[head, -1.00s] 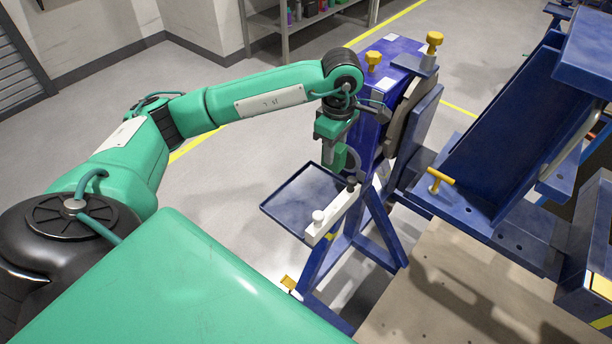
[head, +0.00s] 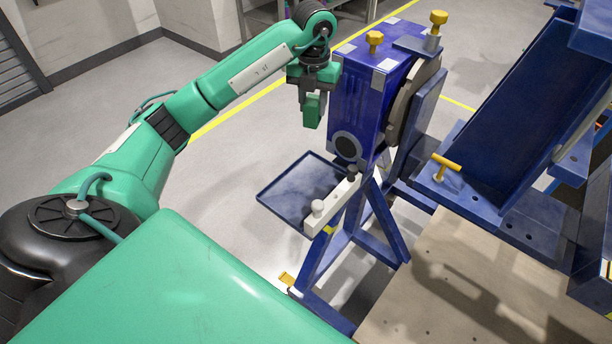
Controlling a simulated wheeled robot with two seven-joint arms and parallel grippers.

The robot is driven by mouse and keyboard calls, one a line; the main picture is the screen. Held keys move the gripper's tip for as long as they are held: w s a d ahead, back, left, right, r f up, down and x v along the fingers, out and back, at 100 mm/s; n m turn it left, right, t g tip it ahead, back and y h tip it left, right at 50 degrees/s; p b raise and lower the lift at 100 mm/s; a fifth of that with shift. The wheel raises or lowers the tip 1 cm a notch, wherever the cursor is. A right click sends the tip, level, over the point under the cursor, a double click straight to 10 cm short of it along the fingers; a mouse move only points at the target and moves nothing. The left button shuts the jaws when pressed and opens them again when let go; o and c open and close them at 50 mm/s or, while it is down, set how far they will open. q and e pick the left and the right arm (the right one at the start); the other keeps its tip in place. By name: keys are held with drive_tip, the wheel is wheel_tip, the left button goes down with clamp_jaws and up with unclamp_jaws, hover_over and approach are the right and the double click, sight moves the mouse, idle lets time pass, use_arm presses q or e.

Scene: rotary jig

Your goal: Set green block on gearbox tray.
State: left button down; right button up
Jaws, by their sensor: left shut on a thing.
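My left gripper (head: 308,97) points down in the upper middle of the head view, left of the blue gearbox (head: 355,105). It is shut on the green block (head: 312,112), which hangs upright below the fingers, clear of the gearbox. The gearbox tray (head: 290,183) is a flat blue tray with a low rim, below and slightly left of the gearbox. The tray is empty, and the block is well above it. My right gripper is not in view.
A white bar with knobs (head: 335,203) runs along the tray's right side. Yellow knobs (head: 375,40) stand on top of the gearbox. A blue angled frame (head: 510,130) and a tan plate (head: 470,275) fill the right. The floor left of the tray is clear.

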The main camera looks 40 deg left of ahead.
use_arm(q)
wheel_tip(320, 180, down, 20)
drive_tip(key=p, duration=0.3)
drive_tip(key=shift+p, duration=0.3)
drive_tip(key=c, duration=1.5)
unclamp_jaws()
drive_tip(key=shift+f, duration=0.15)
drive_tip(key=o, duration=0.5)
